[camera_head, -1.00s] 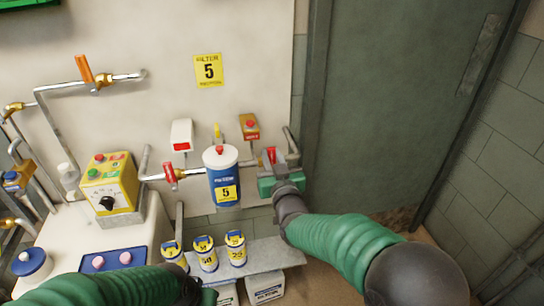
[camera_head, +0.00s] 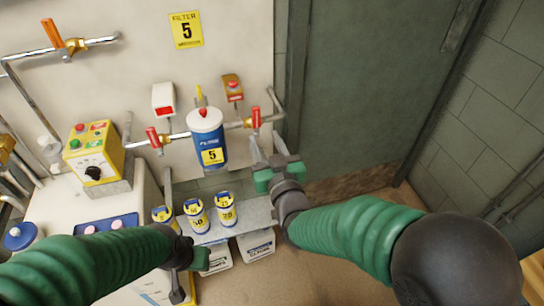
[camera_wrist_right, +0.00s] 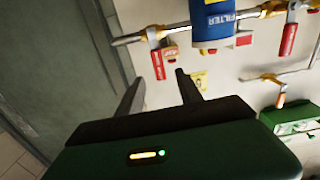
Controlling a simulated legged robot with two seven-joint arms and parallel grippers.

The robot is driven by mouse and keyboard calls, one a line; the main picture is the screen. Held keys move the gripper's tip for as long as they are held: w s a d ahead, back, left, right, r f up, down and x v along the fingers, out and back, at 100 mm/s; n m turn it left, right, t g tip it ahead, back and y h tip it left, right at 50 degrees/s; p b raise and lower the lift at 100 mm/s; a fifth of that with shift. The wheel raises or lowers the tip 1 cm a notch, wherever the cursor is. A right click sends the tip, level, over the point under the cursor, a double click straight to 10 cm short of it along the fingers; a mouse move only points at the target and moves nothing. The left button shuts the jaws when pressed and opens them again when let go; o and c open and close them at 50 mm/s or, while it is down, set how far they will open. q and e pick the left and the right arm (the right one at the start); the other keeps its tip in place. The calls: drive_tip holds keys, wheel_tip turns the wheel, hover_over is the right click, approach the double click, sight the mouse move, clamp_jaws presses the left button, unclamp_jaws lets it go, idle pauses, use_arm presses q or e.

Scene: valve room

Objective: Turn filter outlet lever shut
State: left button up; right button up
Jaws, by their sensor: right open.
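The blue and white filter (camera_head: 209,146) hangs on the wall pipe, with a "5" label. The red outlet lever (camera_head: 256,117) is to its right and stands roughly upright, across the pipe. In the right wrist view, which is turned upside down, the same lever (camera_wrist_right: 156,58) is left of the filter (camera_wrist_right: 211,22). My right gripper (camera_head: 266,140) is open and empty, just below the outlet lever and apart from it. Its two fingers (camera_wrist_right: 157,95) point toward the lever side. My left gripper (camera_head: 188,262) is low by the shelf; its fingers are unclear.
A second red lever (camera_head: 153,137) is left of the filter. Labelled canisters (camera_head: 197,216) stand on a shelf (camera_head: 258,212) below. A yellow control box (camera_head: 95,150) is at the left. A dark green door (camera_head: 370,80) is at the right.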

drive_tip(key=v, duration=0.6)
drive_tip(key=shift+s, duration=0.4)
drive_tip(key=shift+d+f, duration=0.15)
drive_tip(key=s+d+f+m+g+h, duration=0.2)
drive_tip(key=s+d+f+g+h, duration=0.15)
drive_tip(key=d+f+g, duration=0.6)
drive_tip(key=s+d+f+m+g+h, duration=0.2)
drive_tip(key=s+d+f+g, duration=0.3)
drive_tip(key=s+d+f, duration=0.7)
drive_tip(key=w+p+v, duration=0.2)
drive_tip(key=p+v, duration=0.7)
drive_tip(key=w+a+r+p+v, duration=0.1)
drive_tip(key=w+p+v, duration=0.1)
drive_tip(key=p+v, duration=0.7)
drive_tip(key=shift+v, duration=0.85)
